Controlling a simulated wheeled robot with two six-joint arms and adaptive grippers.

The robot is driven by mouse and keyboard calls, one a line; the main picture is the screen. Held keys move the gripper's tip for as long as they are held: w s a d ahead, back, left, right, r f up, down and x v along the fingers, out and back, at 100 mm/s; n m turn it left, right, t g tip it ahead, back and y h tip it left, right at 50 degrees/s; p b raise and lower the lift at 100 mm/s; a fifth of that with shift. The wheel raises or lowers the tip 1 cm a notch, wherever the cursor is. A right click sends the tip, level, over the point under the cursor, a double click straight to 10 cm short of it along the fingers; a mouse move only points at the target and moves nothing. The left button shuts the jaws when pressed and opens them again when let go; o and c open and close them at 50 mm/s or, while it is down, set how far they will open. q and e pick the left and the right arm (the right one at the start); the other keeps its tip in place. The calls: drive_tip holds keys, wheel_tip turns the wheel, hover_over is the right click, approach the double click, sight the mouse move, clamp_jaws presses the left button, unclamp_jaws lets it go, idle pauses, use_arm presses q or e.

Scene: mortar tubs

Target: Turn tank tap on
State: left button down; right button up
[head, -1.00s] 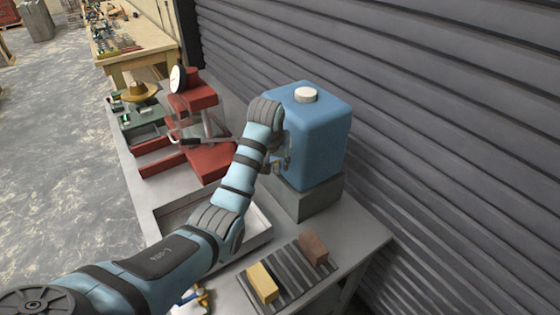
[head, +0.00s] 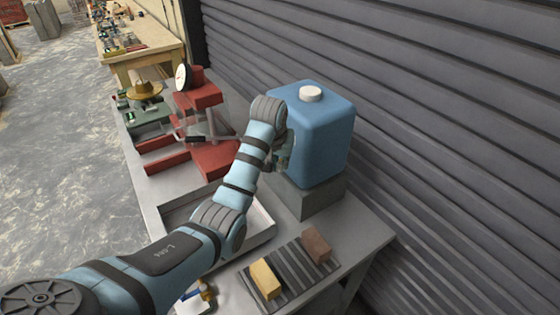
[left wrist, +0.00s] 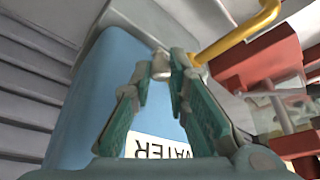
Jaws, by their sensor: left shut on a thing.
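The blue water tank (head: 325,140) with a white cap stands on a grey block (head: 318,198) at the back of the bench. My left gripper (head: 284,155) is at the tank's left front face, partly hidden by my own arm. In the left wrist view, my gripper (left wrist: 163,78) has its green fingers closing on a small metal piece (left wrist: 160,65), which looks like the tap's handle. The tank (left wrist: 90,95) fills the left behind them, with an upside-down WATER label (left wrist: 160,147). My right gripper is not in view.
A shallow tray (head: 262,222) lies under my arm. A ribbed mat (head: 292,270) holds a yellow block (head: 265,279) and a brown block (head: 316,244). A red scale (head: 212,158) stands left of the tank. A ribbed grey wall (head: 430,110) runs close behind.

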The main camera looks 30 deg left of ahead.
use_arm(q)
drive_tip(key=shift+s+a+m, duration=0.1)
drive_tip(key=shift+a+m, duration=0.05)
drive_tip(key=shift+m, duration=0.15)
drive_tip(key=shift+s+a+m+g+h+b, duration=0.4)
drive_tip(key=shift+a+m+h, duration=0.65)
drive_tip(key=shift+m, duration=1.45)
drive_tip(key=shift+s+a+m+g+h+b, duration=0.15)
drive_tip(key=shift+a+m+g+h+b, duration=0.45)
drive_tip(key=shift+a+m, duration=1.4)
drive_tip(key=shift+s+a+m+g+h+b, duration=0.25)
drive_tip(key=shift+a+m+h, duration=0.6)
drive_tip(key=shift+m, duration=2.15)
drive_tip(key=shift+d, duration=0.1)
drive_tip(key=c, duration=1.6)
unclamp_jaws()
drive_tip(key=shift+o, duration=0.3)
drive_tip(key=shift+w+f, duration=0.1)
drive_tip(key=shift+w, duration=0.05)
